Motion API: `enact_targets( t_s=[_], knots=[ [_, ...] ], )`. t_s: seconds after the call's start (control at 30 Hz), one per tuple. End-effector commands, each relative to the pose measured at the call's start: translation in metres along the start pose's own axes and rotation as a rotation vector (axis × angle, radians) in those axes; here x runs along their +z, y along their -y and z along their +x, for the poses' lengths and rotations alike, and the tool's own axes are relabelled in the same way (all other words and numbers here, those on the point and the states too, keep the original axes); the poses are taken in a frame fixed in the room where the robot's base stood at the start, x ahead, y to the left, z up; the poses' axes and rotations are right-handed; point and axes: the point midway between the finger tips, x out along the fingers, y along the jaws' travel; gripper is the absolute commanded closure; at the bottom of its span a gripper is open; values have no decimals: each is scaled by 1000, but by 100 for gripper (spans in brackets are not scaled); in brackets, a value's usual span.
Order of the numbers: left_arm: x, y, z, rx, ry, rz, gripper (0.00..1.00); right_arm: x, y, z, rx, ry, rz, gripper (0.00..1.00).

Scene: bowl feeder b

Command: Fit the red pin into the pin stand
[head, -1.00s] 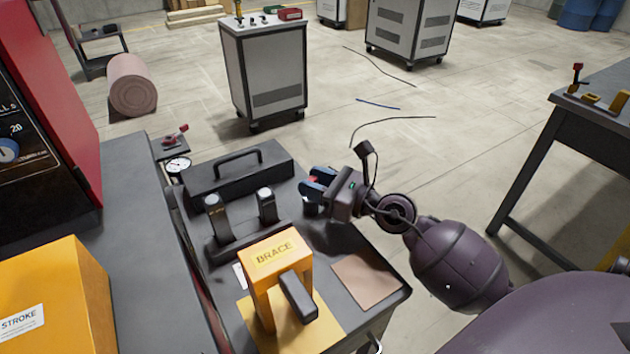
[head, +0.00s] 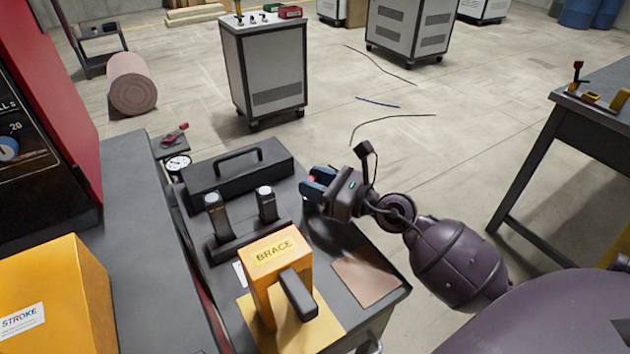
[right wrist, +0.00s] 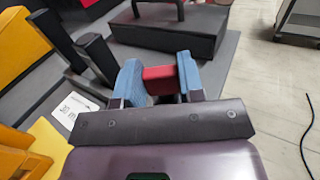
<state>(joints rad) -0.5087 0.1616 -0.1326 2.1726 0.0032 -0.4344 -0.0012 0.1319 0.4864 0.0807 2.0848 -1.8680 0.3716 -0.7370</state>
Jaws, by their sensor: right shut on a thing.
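My right gripper (head: 316,181) is shut on the red pin, whose red end (head: 314,179) shows only slightly between the blue fingers. In the right wrist view the red pin (right wrist: 159,79) is a red block between the two blue fingertips (right wrist: 160,80). Its lower part is hidden. The gripper is over the right side of the dark bench top, right of the black toolbox. I cannot clearly make out the pin stand; the gripper may hide it. My left gripper is not in view.
A black toolbox (head: 240,178) with a handle lies left of the gripper. A dark rack (head: 245,243) with two upright posts and the yellow BRACE block (head: 270,262) stand nearer. A brown mat (head: 365,276) lies flat at the bench's right edge.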

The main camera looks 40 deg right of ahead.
Motion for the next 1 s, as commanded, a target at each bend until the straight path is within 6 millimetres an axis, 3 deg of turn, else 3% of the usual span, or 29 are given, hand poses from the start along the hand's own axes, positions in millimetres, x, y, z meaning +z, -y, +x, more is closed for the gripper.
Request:
enact_targets(
  t_s=[0.43, 1.0],
  knots=[
    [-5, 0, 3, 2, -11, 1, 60, -2, 0, 0, 0, 0, 0, 91],
    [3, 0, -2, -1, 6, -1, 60, -4, 0, 0, 0, 0, -1, 91]
  ],
)
